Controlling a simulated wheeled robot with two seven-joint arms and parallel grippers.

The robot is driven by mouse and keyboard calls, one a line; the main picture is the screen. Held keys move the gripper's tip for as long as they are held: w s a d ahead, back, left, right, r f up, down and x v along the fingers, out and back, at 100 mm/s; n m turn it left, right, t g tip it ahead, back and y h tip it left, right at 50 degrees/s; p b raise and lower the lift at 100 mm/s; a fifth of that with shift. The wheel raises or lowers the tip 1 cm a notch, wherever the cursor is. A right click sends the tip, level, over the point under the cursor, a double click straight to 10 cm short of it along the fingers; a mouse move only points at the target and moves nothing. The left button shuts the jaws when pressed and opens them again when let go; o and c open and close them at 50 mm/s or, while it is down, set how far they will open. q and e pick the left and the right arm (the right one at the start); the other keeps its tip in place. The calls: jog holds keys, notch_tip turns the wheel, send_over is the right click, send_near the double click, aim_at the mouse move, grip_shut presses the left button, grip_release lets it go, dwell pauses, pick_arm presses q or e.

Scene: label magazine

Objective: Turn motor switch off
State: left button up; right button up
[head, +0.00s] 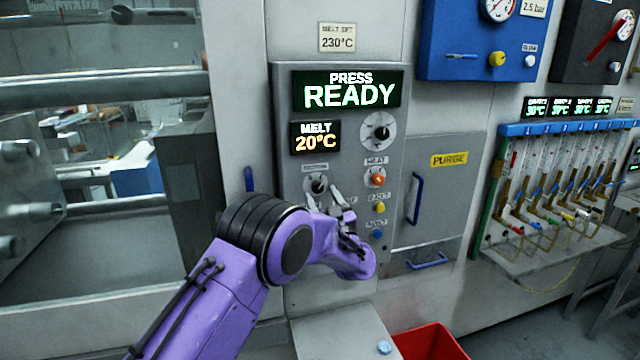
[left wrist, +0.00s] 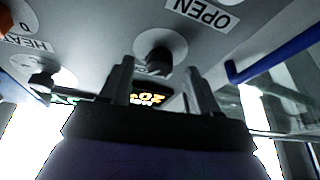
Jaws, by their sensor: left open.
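A black rotary switch (head: 317,184) on a pale round plate sits at the lower left of the grey control panel (head: 345,240). The label above it is too small to read, so I cannot confirm that it is the motor switch. My left gripper (head: 324,197) is open just in front of and below this switch. In the left wrist view the black knob (left wrist: 158,56) shows between the fingertips of the left gripper (left wrist: 159,66). Contact cannot be made out. My left arm hides the lower left of the panel. My right gripper is out of view.
An orange HEAT switch (head: 375,178), a larger black dial (head: 380,132), and yellow (head: 379,207) and blue (head: 377,233) buttons are to the right. The display (head: 347,91) reads PRESS READY. A blue handle (head: 416,198) and red bin (head: 428,342) are farther right.

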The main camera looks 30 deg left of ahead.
pick_arm(q)
jog(key=shift+x, duration=0.95)
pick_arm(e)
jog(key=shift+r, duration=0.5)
pick_arm(q)
jog(key=c, duration=1)
jog(key=shift+c, duration=0.2)
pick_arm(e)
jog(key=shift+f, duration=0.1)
